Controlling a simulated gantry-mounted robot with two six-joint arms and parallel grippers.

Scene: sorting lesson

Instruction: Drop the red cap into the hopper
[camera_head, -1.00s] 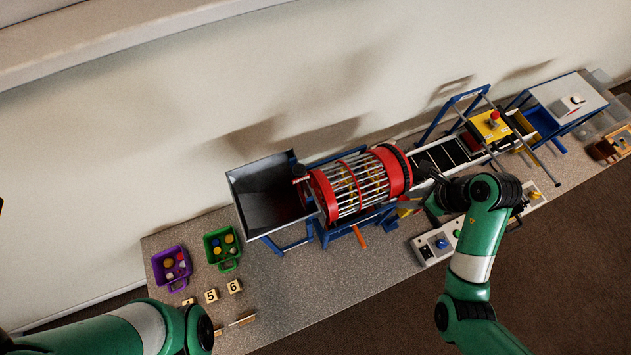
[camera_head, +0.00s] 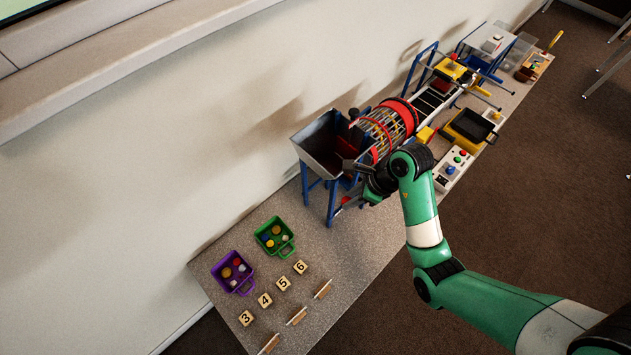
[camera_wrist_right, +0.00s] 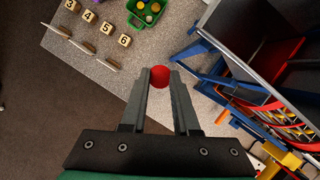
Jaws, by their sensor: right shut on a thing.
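The red cap (camera_wrist_right: 160,75) is between the fingertips of my right gripper (camera_wrist_right: 160,78) in the right wrist view. The fingers are closed on it. The hopper (camera_head: 312,152) is an open grey metal bin on blue legs. In the right wrist view the hopper (camera_wrist_right: 238,28) is at the upper right, apart from the cap, with the bench top below the fingers. My left gripper is out of view.
The red-ended barred drum (camera_head: 398,112) adjoins the hopper on the right. A purple basket (camera_head: 246,284) and a green basket (camera_head: 283,247) hold small caps on the bench. Numbered blocks (camera_head: 283,284) and small wooden pieces (camera_head: 297,316) lie near its front edge. The bench between baskets and hopper is clear.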

